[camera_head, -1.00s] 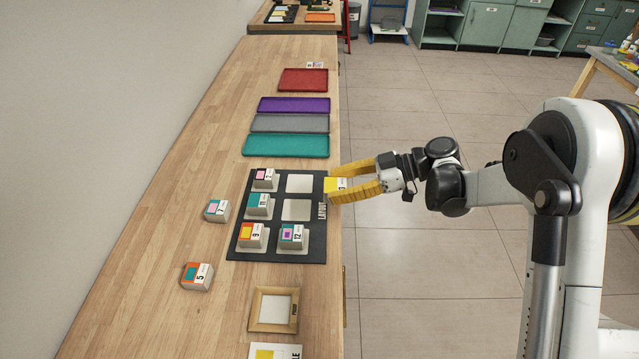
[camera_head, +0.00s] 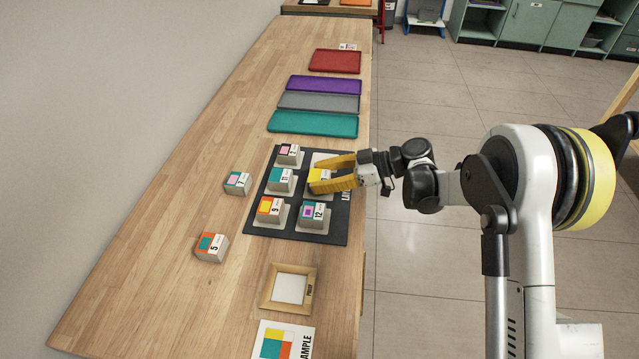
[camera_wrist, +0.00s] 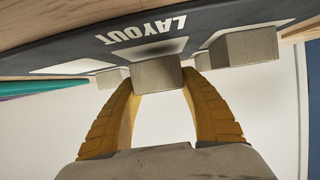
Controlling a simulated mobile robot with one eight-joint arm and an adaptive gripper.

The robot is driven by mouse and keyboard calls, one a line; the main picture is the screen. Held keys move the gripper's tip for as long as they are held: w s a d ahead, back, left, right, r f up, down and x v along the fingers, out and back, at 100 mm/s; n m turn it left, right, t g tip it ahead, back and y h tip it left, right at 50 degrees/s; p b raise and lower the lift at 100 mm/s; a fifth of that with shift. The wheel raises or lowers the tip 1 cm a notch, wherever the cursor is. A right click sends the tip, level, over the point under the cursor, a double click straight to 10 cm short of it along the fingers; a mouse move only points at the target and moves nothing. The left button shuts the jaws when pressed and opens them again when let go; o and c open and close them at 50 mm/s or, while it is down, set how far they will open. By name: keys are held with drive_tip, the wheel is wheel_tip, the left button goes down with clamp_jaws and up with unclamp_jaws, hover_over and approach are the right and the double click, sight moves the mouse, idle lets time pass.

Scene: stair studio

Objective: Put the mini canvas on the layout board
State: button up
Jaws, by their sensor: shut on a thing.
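My gripper (camera_head: 318,172) is shut on a mini canvas with a yellow and white top (camera_head: 320,175). It is over the right column of the black layout board (camera_head: 339,215), around the middle pad. In the wrist view the grey side of the held canvas (camera_wrist: 157,74) shows between the yellow fingers, close to a pale pad by the "LAYOUT" lettering. I cannot tell whether it touches the pad. The upper right pad (camera_head: 324,159) is bare where it shows; a finger partly covers it. Canvas 12 (camera_head: 314,213) stands on the lower right pad. The left column holds three canvases, including canvas 11 (camera_head: 281,179).
Two loose canvases (camera_head: 237,183) (camera_head: 211,247) lie left of the board. A wooden frame (camera_head: 290,288) and a sample card (camera_head: 283,341) lie in front. Teal (camera_head: 313,124), grey, purple and red trays lie behind. The table's right edge runs close beside the board.

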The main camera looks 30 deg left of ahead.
drive_tip(key=shift+f, duration=0.5)
drive_tip(key=shift+f, duration=0.2)
drive_tip(key=o, duration=1.1)
drive_tip(key=shift+r, duration=0.15)
drive_tip(key=shift+w+d+r, duration=0.1)
drive_tip(key=shift+d+r, duration=0.05)
drive_tip(key=shift+r, duration=0.05)
drive_tip(key=p+v, duration=0.3)
drive_tip(key=v, duration=0.8)
drive_tip(key=shift+w+d+r, duration=0.1)
drive_tip(key=shift+d, duration=0.2)
